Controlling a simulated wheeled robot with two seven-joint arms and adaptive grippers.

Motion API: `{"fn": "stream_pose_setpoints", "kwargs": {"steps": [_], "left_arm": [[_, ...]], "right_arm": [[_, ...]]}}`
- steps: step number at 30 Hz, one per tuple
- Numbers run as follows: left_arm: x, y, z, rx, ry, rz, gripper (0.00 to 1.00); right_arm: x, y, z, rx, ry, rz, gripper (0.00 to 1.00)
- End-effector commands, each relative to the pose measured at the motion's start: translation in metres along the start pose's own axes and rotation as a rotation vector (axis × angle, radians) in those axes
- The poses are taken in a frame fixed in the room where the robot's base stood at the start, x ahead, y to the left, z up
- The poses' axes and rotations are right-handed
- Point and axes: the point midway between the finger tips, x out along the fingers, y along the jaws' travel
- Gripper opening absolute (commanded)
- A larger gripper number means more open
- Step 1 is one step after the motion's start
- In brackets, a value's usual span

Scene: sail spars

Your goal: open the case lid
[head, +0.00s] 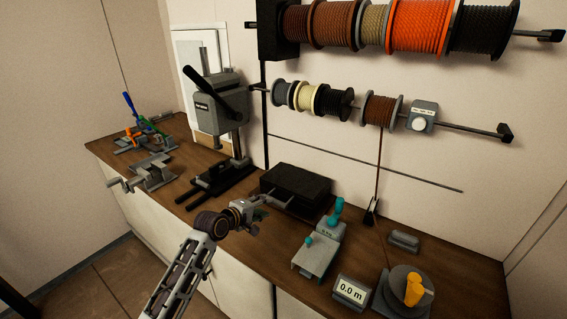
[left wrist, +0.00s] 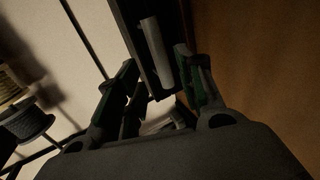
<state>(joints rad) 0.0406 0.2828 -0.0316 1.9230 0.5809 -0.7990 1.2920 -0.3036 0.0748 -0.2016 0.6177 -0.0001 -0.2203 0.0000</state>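The case (head: 297,185) is a black box on the wooden bench against the wall, and its lid looks closed. My left gripper (head: 268,202) is at the front left side of the case, its fingers pointing towards it. In the left wrist view my gripper (left wrist: 156,60) has its two fingers apart. The dark case (left wrist: 129,20) with a light grey bar (left wrist: 153,45) on it shows between and beyond the fingertips. I cannot tell whether the fingers touch the bar. My right gripper is not in view.
A grey lever press (head: 219,105) stands left of the case. A grey device with teal knobs (head: 318,250) and a 0.0 m display (head: 351,290) are to the right. Rope spools (head: 335,25) hang on wall rods above. A strip of bench right of the case is clear.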

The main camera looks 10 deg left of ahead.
Motion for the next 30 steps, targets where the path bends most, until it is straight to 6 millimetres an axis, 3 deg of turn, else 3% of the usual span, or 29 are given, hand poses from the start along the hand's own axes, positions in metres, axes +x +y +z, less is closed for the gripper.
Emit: {"fn": "stream_pose_setpoints", "kwargs": {"steps": [17, 26, 30], "left_arm": [[0.046, 0.001, 0.000, 0.001, 0.000, 0.001, 0.38], [0.074, -0.001, 0.001, 0.001, -0.001, 0.000, 0.38], [0.074, -0.001, 0.001, 0.001, 0.000, 0.000, 0.23]], "right_arm": [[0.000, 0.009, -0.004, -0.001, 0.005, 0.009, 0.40], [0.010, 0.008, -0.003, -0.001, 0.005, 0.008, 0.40], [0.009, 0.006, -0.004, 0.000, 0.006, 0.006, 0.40]]}}
